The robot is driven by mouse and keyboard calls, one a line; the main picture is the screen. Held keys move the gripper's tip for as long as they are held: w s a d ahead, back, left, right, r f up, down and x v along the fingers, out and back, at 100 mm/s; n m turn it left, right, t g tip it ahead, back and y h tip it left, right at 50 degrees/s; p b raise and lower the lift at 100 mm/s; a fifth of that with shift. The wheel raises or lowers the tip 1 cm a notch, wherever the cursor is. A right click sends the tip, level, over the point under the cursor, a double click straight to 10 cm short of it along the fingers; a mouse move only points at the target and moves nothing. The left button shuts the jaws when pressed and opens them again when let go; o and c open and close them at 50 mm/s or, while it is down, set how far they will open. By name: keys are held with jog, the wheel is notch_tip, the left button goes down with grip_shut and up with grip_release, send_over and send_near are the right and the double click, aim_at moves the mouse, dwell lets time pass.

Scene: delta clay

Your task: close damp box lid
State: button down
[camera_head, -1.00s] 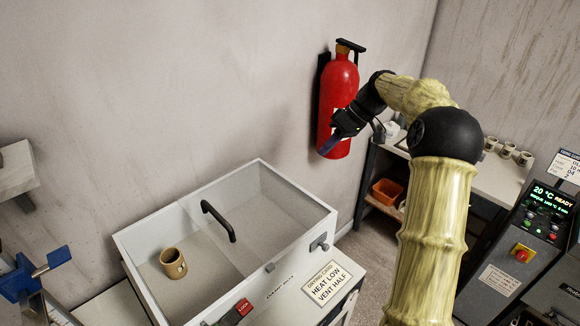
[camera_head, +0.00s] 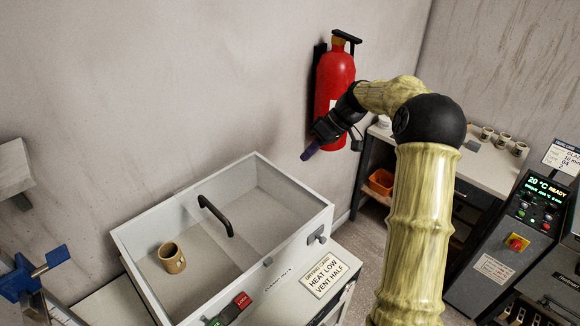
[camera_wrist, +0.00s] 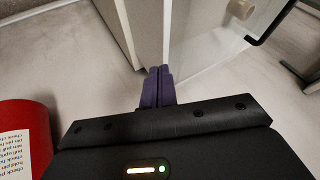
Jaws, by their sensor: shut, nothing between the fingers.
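The damp box (camera_head: 320,222) is a white, open-looking box at lower centre in the head view. A clear pane, seemingly its lid, with a black bar handle (camera_head: 215,214) appears to cover the right part; its exact extent is hard to tell. A tan cup (camera_head: 172,257) stands inside at the left. My gripper (camera_head: 306,155) is shut and empty, its purple fingers pointing down-left above the box's back right corner. In the wrist view the fingertips (camera_wrist: 159,76) overlap the image of the box wall; contact cannot be told. The handle (camera_wrist: 272,22) shows there at upper right.
A red fire extinguisher (camera_head: 333,88) hangs on the wall close behind my gripper. A drying card (camera_head: 324,276) lies before the box. A shelf table (camera_head: 490,172) with several cups and a control panel (camera_head: 535,215) stand right. A blue clamp (camera_head: 38,272) is at left.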

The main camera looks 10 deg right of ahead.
aim_at(289, 179)
jog(key=p+x, duration=0.1)
jog(key=x, duration=0.3)
jog(key=shift+a, duration=0.25)
jog(key=shift+s+a+p, duration=0.7)
jog(key=shift+s+a, duration=0.25)
jog(key=shift+a, duration=0.25)
jog(key=shift+s+a+f, duration=0.1)
jog(key=shift+a+f, duration=0.05)
jog(key=shift+a, duration=0.1)
jog(key=shift+s+a, duration=0.1)
jog(key=shift+a, duration=0.05)
